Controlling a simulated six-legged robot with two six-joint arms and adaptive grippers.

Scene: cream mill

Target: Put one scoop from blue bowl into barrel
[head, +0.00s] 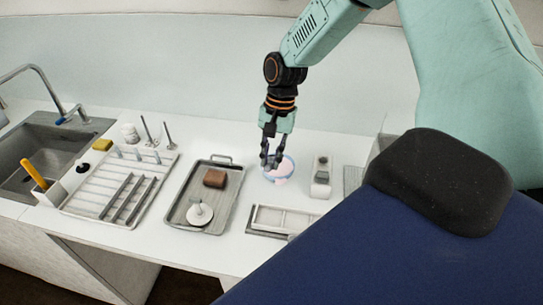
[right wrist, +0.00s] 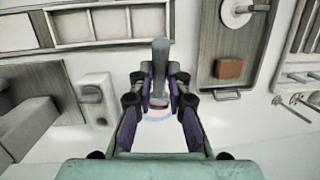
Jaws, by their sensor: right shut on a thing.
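The blue-rimmed bowl (head: 281,178) stands on the white counter with pale pinkish contents. My right gripper (head: 270,158) points down over the bowl, at its rear left rim. In the right wrist view my right gripper (right wrist: 159,92) is shut on a grey upright handle (right wrist: 161,60), which seems to be the scoop. The scoop's lower end is hidden between the fingers or in the bowl, so I cannot tell whether it carries anything. Part of the blue rim (right wrist: 158,119) shows under the fingers. I cannot make out a barrel. My left gripper is out of view.
Left of the bowl is a metal tray (head: 178,218) with a brown block (head: 214,178) and a white round piece (head: 200,214). Right of it stands a small white holder (head: 320,186). A framed panel (head: 283,219) lies in front. A rack (head: 92,206) and sink are farther left.

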